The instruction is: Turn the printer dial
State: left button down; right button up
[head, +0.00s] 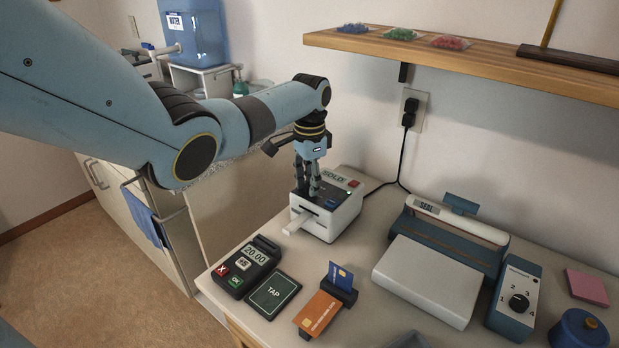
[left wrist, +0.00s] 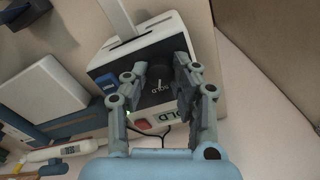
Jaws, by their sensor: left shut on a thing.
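The printer (head: 322,226) is a white box with a dark top panel, a paper strip (head: 298,223) at its front slot, a red button and a green light. My left gripper (head: 307,190) reaches down onto its top from above. In the left wrist view, the printer (left wrist: 165,28) lies under my left gripper (left wrist: 163,68), whose fingers are on both sides of the dark dial (left wrist: 159,80). The gripper is shut on the dial. In the head view the fingers hide the dial. My right gripper is not in view.
A payment terminal (head: 246,266), a tap pad (head: 272,295) and a card stand (head: 340,289) are in front of the printer. A sealer (head: 430,280) and a dial box (head: 517,295) stand to the right. A wooden shelf (head: 480,68) overhangs the back.

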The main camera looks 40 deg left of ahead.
pick_arm(q)
jog(key=shift+m, duration=0.5)
jog(key=shift+w, duration=0.1)
jog(key=c, duration=1.1)
grip_release()
jog(key=shift+o, duration=0.2)
notch_tip(320, 180, up, 12)
